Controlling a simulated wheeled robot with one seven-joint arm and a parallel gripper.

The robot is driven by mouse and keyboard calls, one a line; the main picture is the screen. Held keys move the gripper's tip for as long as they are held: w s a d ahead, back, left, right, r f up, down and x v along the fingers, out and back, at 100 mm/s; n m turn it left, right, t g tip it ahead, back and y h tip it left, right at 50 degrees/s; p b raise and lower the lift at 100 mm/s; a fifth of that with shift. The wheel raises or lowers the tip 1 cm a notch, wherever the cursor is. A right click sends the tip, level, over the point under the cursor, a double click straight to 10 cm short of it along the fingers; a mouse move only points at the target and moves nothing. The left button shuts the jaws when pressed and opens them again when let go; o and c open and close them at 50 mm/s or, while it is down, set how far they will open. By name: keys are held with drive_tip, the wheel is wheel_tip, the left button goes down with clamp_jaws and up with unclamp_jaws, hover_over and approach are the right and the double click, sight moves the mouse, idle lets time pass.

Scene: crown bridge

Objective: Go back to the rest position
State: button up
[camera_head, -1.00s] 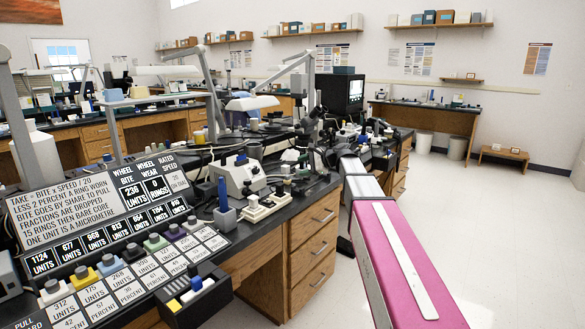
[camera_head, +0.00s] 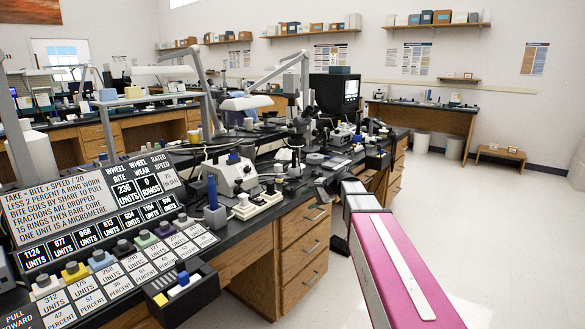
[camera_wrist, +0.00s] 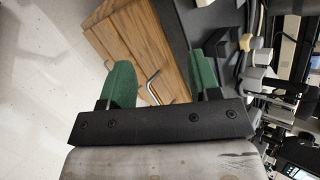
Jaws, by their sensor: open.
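My gripper shows in the wrist view (camera_wrist: 163,85), with two green fingers standing well apart and nothing between them. Past the fingers are wooden drawers (camera_wrist: 140,42) with metal handles, a stretch of pale floor and the edge of a dark bench. In the head view my pink and silver arm reaches forward at the right, beside the bench front.
A long bench with a black top (camera_head: 255,228) and wooden drawers (camera_head: 304,250) runs along the left, crowded with instruments, lamps and a sign board (camera_head: 90,195). A black tray (camera_head: 182,294) sits at its near edge. Pale floor (camera_head: 465,215) is open on the right.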

drive_tip(key=s+d+f+n+g+h, duration=0.1)
drive_tip(key=s+d+f+n+h, duration=0.3)
drive_tip(key=s+f, duration=0.7)
drive_tip(key=s+d+f+n+g+h, duration=0.2)
drive_tip(key=s+d+f+n+h, duration=0.3)
drive_tip(key=s+d+f, duration=0.3)
drive_tip(key=s+f, duration=0.3)
drive_tip(key=s, duration=0.2)
drive_tip(key=shift+s+f+g+h, duration=0.2)
drive_tip(key=shift+s+g+h, duration=0.1)
